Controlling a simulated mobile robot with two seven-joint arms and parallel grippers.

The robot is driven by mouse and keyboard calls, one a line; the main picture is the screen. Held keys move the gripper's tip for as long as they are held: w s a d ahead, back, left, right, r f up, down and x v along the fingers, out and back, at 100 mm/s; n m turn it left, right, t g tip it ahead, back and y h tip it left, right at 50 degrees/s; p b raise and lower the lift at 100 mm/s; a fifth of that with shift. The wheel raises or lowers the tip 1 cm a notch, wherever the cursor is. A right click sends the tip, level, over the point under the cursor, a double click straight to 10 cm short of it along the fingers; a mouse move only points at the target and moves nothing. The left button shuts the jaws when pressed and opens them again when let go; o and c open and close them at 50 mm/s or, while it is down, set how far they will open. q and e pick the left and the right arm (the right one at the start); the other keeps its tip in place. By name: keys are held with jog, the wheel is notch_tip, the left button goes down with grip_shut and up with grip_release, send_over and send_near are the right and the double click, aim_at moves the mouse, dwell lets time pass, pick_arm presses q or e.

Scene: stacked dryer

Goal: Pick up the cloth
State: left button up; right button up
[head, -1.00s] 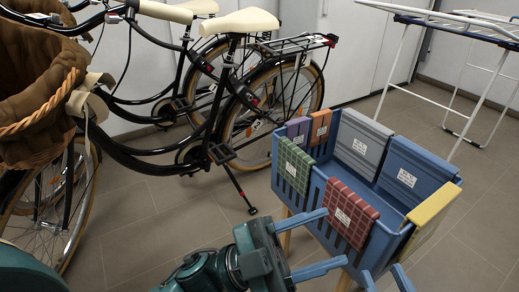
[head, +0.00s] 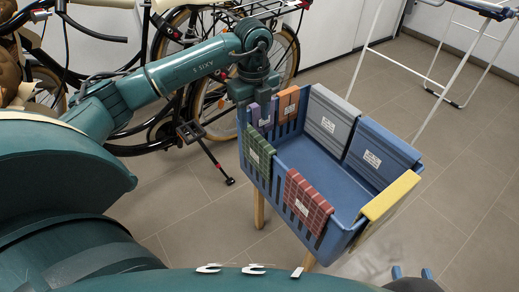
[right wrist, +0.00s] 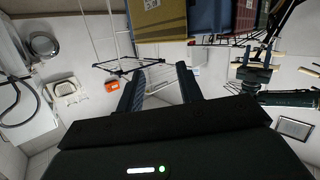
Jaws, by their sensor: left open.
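My left gripper (head: 254,110) points down, open, at the basket's far-left corner by the purple cloth. Its fingers overlap the cloth's edge; I cannot tell whether they touch. My right gripper (right wrist: 158,92) is open and empty in the right wrist view, below the yellow cloth (right wrist: 158,18) in the picture. Its fingertips show at the head view's bottom edge.
Bicycles stand behind the left arm, one wheel (head: 285,60) close behind the basket's left corner. A white drying rack (head: 452,60) stands at the back right. The tiled floor right of the basket is clear.

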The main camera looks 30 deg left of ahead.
aim_at(258, 136)
pick_arm(q)
notch_tip(258, 136, down, 5)
jog(key=shift+d+b, duration=0.1)
jog(key=shift+b, duration=0.35)
jog(key=f, duration=0.1)
jog(key=f+b, duration=0.1)
jog(key=f, duration=0.3)
jog(key=shift+w+d+f+b, duration=0.15)
jog(key=shift+w+d+b, duration=0.15)
jog(key=shift+b, duration=0.1)
pick_arm(e)
jog(key=shift+w+a+r+n+t+y, duration=0.15)
jog(key=shift+a+n+t+y, duration=0.1)
jog(key=shift+t, duration=0.3)
jog(key=shift+w+a+f+n+t+y, duration=0.1)
jog(key=shift+a+n+t+y, duration=0.15)
jog(key=shift+t, duration=0.3)
pick_arm(q)
jog(key=shift+c, duration=0.4)
grip_shut()
pick_arm(e)
jog(key=shift+d, duration=0.1)
jog(key=shift+r, duration=0.1)
